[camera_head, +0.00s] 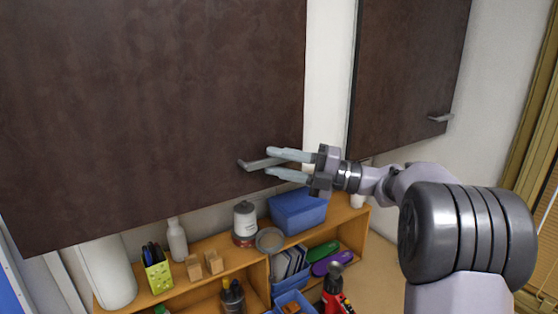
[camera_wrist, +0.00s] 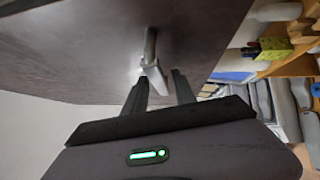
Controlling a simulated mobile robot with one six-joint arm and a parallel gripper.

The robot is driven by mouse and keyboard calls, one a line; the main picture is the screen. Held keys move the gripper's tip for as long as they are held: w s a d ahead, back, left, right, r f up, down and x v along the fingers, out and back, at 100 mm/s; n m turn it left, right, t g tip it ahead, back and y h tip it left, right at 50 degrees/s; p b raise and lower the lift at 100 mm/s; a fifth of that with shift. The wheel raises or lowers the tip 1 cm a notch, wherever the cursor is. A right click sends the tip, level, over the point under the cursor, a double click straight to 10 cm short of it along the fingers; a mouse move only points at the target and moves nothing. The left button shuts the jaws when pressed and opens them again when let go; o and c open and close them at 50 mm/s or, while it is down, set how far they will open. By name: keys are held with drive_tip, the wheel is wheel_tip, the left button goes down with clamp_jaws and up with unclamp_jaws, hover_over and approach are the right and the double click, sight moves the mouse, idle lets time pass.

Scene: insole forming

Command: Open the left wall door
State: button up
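The left wall door (camera_head: 150,100) is a dark brown panel at the upper left of the head view, and it appears shut. Its grey bar handle (camera_head: 254,163) sits near the lower right corner. My gripper (camera_head: 288,165) is at the handle, with its two fingers apart, one above and one below the handle's right end. In the wrist view the door (camera_wrist: 90,45) fills the upper left. The handle (camera_wrist: 152,70) there points down toward the gap between the two fingers of my gripper (camera_wrist: 160,90). I cannot tell whether the fingers touch the handle.
A second dark wall door (camera_head: 405,75) with its own handle (camera_head: 440,117) hangs to the right. Below is a wooden shelf (camera_head: 225,262) with a blue box (camera_head: 298,210), a white bottle (camera_head: 177,241), a jar (camera_head: 244,220) and a green pen holder (camera_head: 158,275). A red drill (camera_head: 335,292) stands lower right.

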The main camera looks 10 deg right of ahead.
drive_tip(key=shift+s, duration=0.1)
clamp_jaws()
drive_tip(key=shift+r, duration=0.1)
idle(1.2)
